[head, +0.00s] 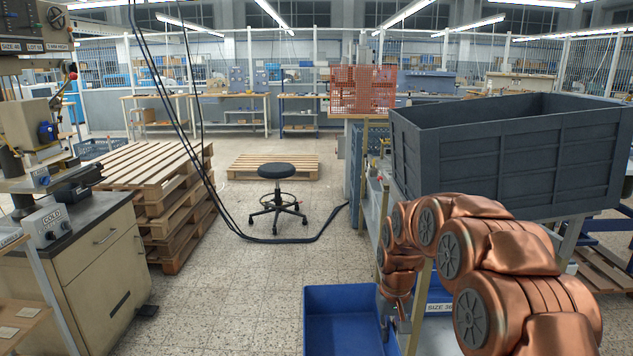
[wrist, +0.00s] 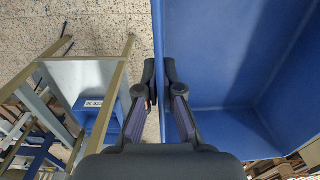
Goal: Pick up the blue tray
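The blue tray (head: 340,318) is at the bottom middle of the head view, cut off by the lower edge. In the wrist view the tray (wrist: 215,60) fills the upper right, and its wall runs down between my fingers. My gripper (wrist: 160,72) has one finger on each side of this wall, both close against it, and looks shut on it. What lies under the tray is hidden.
A large grey crate (head: 510,150) stands right, beyond my arm. A black stool (head: 277,190) and hanging cables are in the aisle. The floor between is clear.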

